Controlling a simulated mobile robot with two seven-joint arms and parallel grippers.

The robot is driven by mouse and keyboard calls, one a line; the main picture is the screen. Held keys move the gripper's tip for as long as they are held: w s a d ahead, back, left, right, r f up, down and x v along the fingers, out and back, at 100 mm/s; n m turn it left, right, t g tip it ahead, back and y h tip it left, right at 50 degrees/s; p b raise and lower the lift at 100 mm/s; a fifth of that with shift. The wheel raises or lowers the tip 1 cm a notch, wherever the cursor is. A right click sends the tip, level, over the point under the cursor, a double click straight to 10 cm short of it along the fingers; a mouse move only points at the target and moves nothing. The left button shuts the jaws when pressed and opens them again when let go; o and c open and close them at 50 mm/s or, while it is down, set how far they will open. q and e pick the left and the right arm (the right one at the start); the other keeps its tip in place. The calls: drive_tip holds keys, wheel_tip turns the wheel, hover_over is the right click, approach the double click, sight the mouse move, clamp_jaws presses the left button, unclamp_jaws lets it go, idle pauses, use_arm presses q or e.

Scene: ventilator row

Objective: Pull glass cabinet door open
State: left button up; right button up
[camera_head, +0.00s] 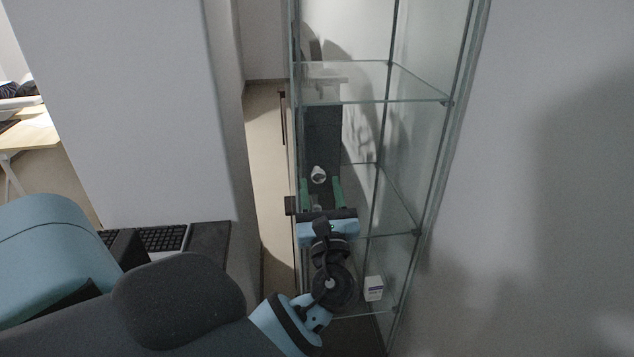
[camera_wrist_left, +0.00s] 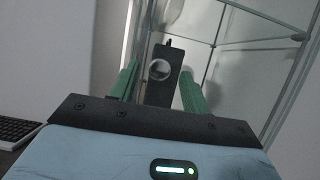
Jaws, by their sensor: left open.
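The glass cabinet (camera_head: 445,150) stands tall in the middle of the head view, with clear panes and glass shelves. A thin dark vertical bar (camera_head: 283,118), possibly the door handle, shows at its left edge. I cannot tell which pane is the door or whether it is ajar. My left gripper (camera_head: 321,188) is open in front of the cabinet's lower left part, its green fingers pointing away from me. In the left wrist view, a dark upright piece with a round pale ring (camera_wrist_left: 160,69) shows between the fingers, apparently beyond them; contact cannot be told.
A small white box (camera_head: 374,288) sits low in the cabinet. A wide pale wall or pillar (camera_head: 130,100) stands left, with a narrow floor gap (camera_head: 264,150) beside the cabinet. A keyboard (camera_head: 163,238) lies at lower left. A plain wall (camera_head: 560,150) closes the right side.

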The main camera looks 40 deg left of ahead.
use_arm(q)
drive_tip(key=shift+x, duration=0.75)
drive_tip(key=shift+f, duration=0.1)
clamp_jaws()
